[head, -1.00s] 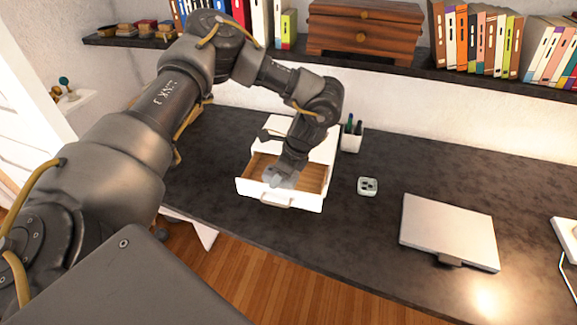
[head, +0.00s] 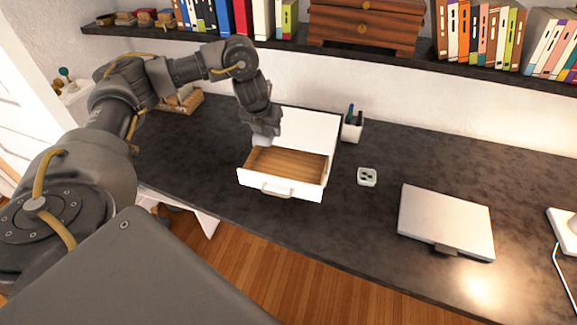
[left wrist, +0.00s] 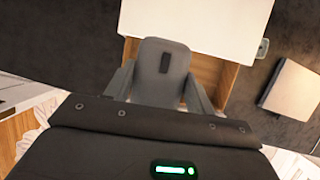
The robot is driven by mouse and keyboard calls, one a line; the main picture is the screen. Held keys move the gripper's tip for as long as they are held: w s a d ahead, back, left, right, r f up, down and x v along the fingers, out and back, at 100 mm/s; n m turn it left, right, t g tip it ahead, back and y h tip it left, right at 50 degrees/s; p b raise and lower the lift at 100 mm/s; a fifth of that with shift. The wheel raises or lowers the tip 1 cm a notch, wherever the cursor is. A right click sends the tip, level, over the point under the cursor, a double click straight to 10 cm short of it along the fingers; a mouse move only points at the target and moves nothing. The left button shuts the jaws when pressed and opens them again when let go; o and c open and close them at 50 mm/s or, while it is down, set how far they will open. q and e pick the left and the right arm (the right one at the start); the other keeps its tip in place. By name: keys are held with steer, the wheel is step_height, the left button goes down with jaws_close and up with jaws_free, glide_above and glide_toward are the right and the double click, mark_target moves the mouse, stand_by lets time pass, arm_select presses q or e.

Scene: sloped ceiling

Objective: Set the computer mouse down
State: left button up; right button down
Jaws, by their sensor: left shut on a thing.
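The computer mouse (left wrist: 160,82) is grey with a dark wheel slot. It sits between the two fingers of my left gripper (left wrist: 161,88) in the left wrist view. In the head view my left gripper (head: 264,134) points down over the back left corner of the open drawer, shut on the mouse. Only a small pale part of the mouse (head: 261,141) shows there, below the fingers. The mouse appears held above the drawer's left edge; its exact height cannot be told. My right gripper is not in view.
The white drawer unit (head: 310,130) has its drawer (head: 295,189) pulled out, with a bare wooden inside. A pen cup (head: 352,130), a small pale square object (head: 367,177) and a closed laptop (head: 446,222) stand to the right. Dark desk between them is clear.

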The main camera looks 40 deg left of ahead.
arm_select(q)
steer(key=b, duration=0.5)
glide_toward(274, 159)
steer(key=f, duration=0.1)
steer(key=s+f, duration=0.1)
steer(key=f, duration=0.2)
steer(key=shift+s+d+f, duration=0.2)
steer(key=shift+d+f, duration=0.15)
steer(key=shift+w+f, duration=0.1)
steer(key=shift+f, duration=0.05)
steer(key=shift+w+a, duration=0.2)
steer(key=shift+w, duration=0.2)
steer(key=w, duration=0.1)
steer(key=w+a, duration=0.1)
steer(key=w, duration=0.1)
steer(key=shift+r, duration=0.2)
steer(key=shift+s+f+p, duration=0.1)
steer(key=shift+f+p, duration=0.25)
steer(key=shift+f, duration=0.3)
